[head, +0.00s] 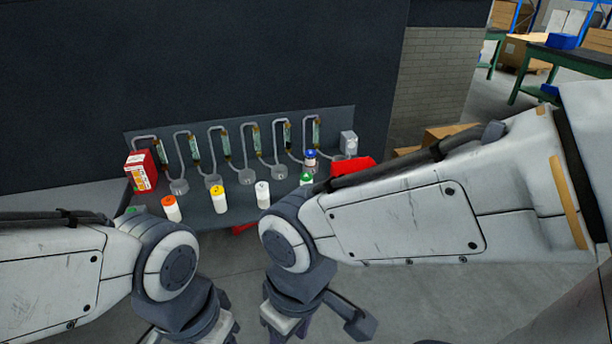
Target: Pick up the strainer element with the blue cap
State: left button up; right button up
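The strainer element with the blue cap (310,160) stands upright toward the right end of the dark work surface, in front of the pipework. Its body is white. My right arm passes in front of that end of the surface, near it but not visibly touching it. My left gripper (197,328) and my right gripper (300,325) are low in the head view, nearer to me than the surface. Their fingertips are not clearly shown, and the bottom edge cuts off part of them. No held object shows.
White elements with orange (171,208), yellow (218,199), white (263,195) and green (306,180) caps stand nearby. The green one is just in front of the blue one. A red box (141,172) stands left, and a red bin (352,166) right. Grey looped pipes rise behind.

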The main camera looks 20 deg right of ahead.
aim_at(310, 154)
jog(key=z, duration=0.3)
jog(key=i, duration=1.7)
jog(key=u, duration=0.25)
